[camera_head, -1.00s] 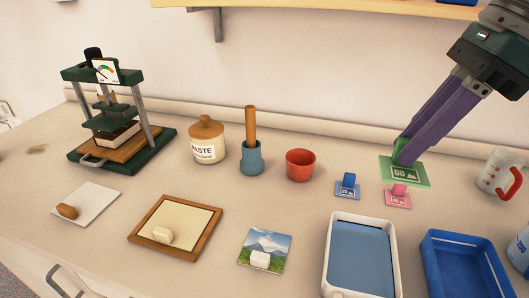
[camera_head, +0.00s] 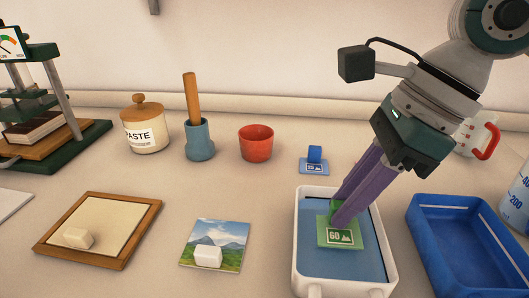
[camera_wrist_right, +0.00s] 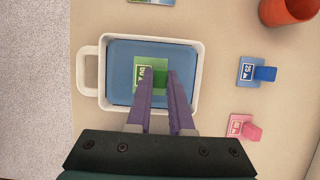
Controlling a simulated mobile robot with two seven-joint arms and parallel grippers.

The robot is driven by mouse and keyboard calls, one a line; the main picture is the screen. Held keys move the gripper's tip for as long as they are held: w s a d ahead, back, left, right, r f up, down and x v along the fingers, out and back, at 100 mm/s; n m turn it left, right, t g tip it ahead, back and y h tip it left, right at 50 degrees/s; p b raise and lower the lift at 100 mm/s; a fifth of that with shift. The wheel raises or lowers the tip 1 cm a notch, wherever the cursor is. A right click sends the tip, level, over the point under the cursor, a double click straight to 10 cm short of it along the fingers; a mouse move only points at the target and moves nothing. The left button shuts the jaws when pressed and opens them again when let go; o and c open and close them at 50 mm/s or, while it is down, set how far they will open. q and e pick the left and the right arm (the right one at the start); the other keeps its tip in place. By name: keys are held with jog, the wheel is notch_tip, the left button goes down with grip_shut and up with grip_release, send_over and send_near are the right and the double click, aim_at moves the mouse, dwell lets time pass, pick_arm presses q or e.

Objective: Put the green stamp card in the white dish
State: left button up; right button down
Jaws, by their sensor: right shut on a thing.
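The green stamp card (camera_head: 340,233), marked 60, has a green grip block on top. My right gripper (camera_head: 340,212) is shut on that block and holds the card over the white dish (camera_head: 299,240), inside its rim as seen from above. The dish has a blue inside. The right wrist view also shows the card (camera_wrist_right: 150,68) over the blue inside of the dish (camera_wrist_right: 90,50), between my right fingertips (camera_wrist_right: 160,82). I cannot tell whether the card touches the dish's blue floor. My left gripper is not in view.
A blue tray (camera_head: 412,232) stands close to the dish's right. A blue stamp card (camera_head: 314,167) and a red cup (camera_head: 256,143) stand behind it. A pink card (camera_wrist_right: 245,127) shows in the right wrist view. A landscape print (camera_head: 229,234) lies left of the dish.

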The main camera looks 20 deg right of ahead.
notch_tip(320, 180, down, 2)
jog(key=shift+f+b, duration=0.25)
jog(key=shift+b, duration=0.2)
jog(key=shift+f, duration=0.25)
jog(key=shift+w+d+r, duration=0.1)
jog(key=shift+f, duration=0.2)
jog(key=c, duration=0.8)
grip_release()
jog(key=shift+r, duration=0.15)
jog(key=shift+r, duration=0.25)
jog(key=v, duration=1.1)
jog(key=shift+r, duration=0.35)
